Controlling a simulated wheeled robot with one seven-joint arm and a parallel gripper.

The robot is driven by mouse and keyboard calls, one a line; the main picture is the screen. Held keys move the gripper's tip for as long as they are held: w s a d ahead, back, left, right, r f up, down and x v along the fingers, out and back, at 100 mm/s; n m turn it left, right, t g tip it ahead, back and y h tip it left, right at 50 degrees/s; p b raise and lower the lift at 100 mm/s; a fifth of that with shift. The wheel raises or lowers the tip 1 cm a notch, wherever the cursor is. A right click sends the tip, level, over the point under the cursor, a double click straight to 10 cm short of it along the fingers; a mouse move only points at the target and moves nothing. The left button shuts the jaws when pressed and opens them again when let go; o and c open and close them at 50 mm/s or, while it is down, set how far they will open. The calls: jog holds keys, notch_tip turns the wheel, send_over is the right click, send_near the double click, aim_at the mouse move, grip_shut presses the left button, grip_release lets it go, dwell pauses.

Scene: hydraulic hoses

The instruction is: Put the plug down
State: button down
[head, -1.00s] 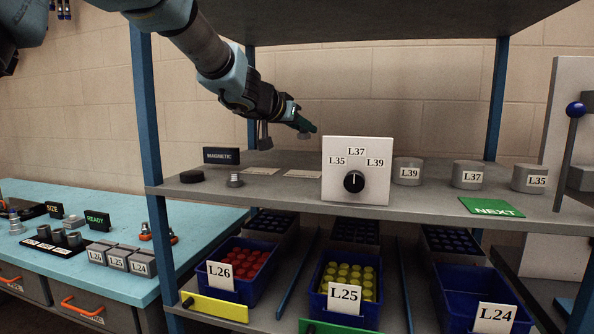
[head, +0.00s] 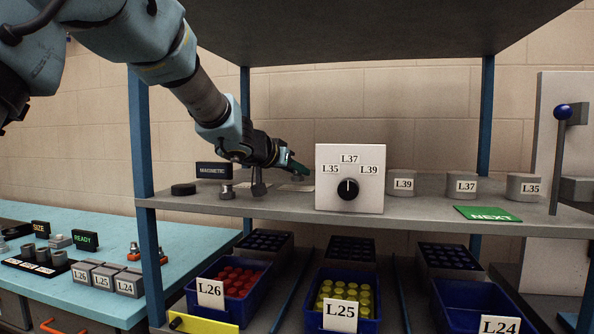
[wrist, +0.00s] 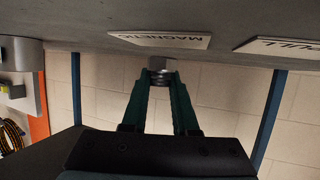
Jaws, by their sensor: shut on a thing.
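The plug (wrist: 158,63) is a small grey metal piece with a dark ridged part, seen between the fingertips in the wrist view. My gripper (wrist: 160,79) has green fingers and is shut on it. In the head view my gripper (head: 304,169) is low over the grey shelf (head: 260,207), left of the white dial box (head: 349,204). The plug (head: 297,179) shows there as a small grey shape under the fingertips, by a white label card. In the wrist view it is close to the MAGNETIC card (wrist: 160,40). I cannot tell whether it touches the shelf.
A black MAGNETIC sign (head: 213,170), a black disc (head: 184,189) and a metal fitting (head: 227,191) stand at the shelf's left. Grey L39 (head: 402,175), L37 and L35 blocks and a green NEXT mat (head: 488,214) lie right. The upper shelf (head: 350,30) hangs overhead.

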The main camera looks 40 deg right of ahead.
jog(key=shift+f, duration=0.4)
jog(key=c, duration=0.7)
grip_release()
jog(key=shift+r, duration=0.2)
jog(key=v, duration=0.7)
jog(key=r+p+v, duration=0.1)
jog(key=v, duration=0.3)
jog(key=shift+w+d, duration=0.1)
jog(key=shift+a+r, duration=0.15)
jog(key=shift+a, duration=0.4)
